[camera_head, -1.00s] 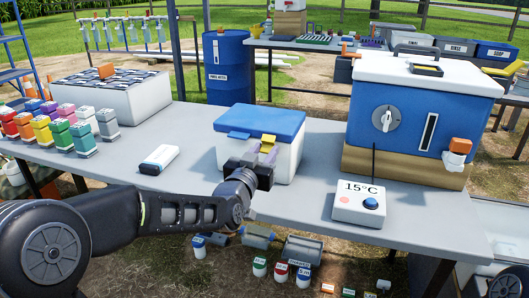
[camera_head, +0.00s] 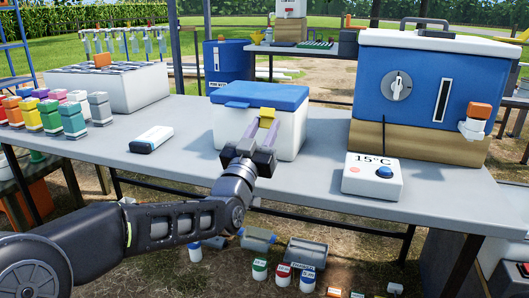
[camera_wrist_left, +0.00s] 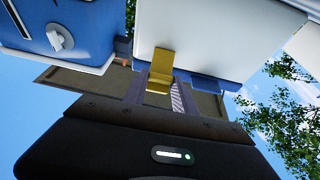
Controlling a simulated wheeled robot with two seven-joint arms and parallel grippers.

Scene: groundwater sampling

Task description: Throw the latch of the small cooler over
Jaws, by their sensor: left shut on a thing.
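The small cooler (camera_head: 230,132) has a white body and a blue lid (camera_head: 265,95), which looks shut. It stands at the middle of the table. On its front are a blue latch (camera_head: 237,105) at the left and a yellow latch (camera_head: 267,114) at the right, by the lid's edge. My left gripper (camera_head: 260,138) reaches up from the front and is shut on the yellow latch. The left wrist view shows the yellow latch (camera_wrist_left: 160,70) between the fingers, against the cooler's white wall (camera_wrist_left: 200,35). My right gripper is not in view.
A large blue cooler (camera_head: 420,85) with a dial stands to the right, behind a white 15°C box (camera_head: 371,181). The grey table (camera_head: 185,165) is clear between the device and the small cooler.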

